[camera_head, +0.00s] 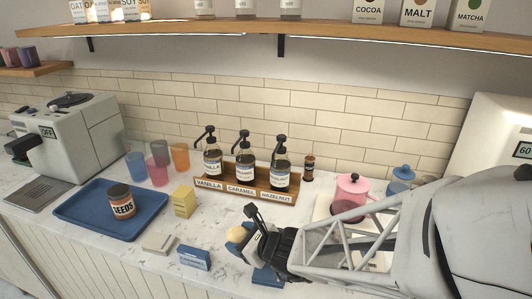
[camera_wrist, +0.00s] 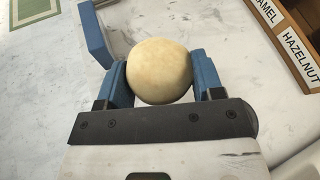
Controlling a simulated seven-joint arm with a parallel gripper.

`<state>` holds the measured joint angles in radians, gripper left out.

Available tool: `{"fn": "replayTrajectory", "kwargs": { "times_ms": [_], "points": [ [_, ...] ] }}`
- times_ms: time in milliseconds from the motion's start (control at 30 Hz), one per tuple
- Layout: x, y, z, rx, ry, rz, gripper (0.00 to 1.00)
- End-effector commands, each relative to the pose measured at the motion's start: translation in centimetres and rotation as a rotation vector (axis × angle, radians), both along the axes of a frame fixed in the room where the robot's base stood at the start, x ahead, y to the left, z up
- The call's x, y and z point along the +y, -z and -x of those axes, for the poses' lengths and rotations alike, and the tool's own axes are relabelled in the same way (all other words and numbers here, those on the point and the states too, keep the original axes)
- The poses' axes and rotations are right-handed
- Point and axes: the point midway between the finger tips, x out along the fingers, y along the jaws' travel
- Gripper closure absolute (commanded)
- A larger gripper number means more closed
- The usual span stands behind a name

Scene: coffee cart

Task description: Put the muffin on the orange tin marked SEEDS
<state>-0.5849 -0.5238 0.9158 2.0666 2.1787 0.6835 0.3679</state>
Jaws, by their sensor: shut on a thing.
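The orange tin marked SEEDS (camera_head: 122,206) stands upright on the blue tray (camera_head: 75,218) at the left of the counter, its dark lid on top. The muffin, a pale round thing (camera_head: 236,235), is between the fingers of my gripper (camera_head: 244,232). In the wrist view the muffin (camera_wrist: 159,71) shows as a smooth cream dome with a blue finger pad on either side. My gripper (camera_wrist: 163,80) is shut on it, to the right of the tin and apart from it. The muffin's underside is hidden.
A yellow box (camera_head: 183,202) stands between the tray and my gripper. A blue box (camera_head: 194,258) and a pale flat box (camera_head: 158,243) lie near the front edge. Several coloured cups stand behind the tray. A wooden rack (camera_head: 232,190) holds syrup bottles.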

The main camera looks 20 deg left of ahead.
Motion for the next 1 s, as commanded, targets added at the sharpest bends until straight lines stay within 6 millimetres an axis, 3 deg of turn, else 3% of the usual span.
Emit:
{"fn": "replayTrajectory", "kwargs": {
  "times_ms": [167, 367, 667, 1000],
  "points": [
    [2.4, -1.0, -0.3, 0.000, -0.039, -0.002, 0.62],
    [6.8, -2.8, -0.5, -0.003, -0.111, -0.005, 0.62],
    [15.1, -6.0, 0.0, -0.006, -0.239, -0.006, 0.63],
    [24.3, -9.1, 1.9, -0.011, -0.371, -0.002, 0.63]
  ]
}}
